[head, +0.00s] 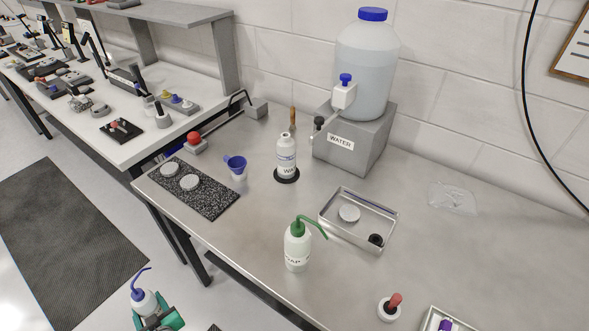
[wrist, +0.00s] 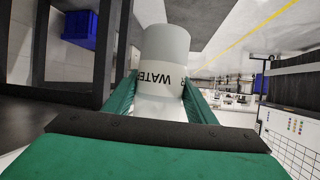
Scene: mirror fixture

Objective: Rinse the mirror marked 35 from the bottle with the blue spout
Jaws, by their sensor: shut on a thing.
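My gripper (head: 158,318) is at the bottom left of the head view, in front of the bench. It is shut on a white bottle with a blue spout (head: 143,298), held upright off the bench. In the wrist view the bottle (wrist: 163,50) sits between the green fingers, and its label reads WATER. Pale round discs (head: 190,182) lie on the black speckled mat (head: 218,205), and another pale disc (head: 349,213) lies in the metal tray (head: 335,233). I cannot read the number 35 on any of them.
A green-spouted bottle (head: 297,246) stands near the bench front. An open bottle (head: 286,158) stands on a black ring, with a blue funnel (head: 236,165) to its left. A large water jug (head: 365,70) stands on a grey block (head: 362,148).

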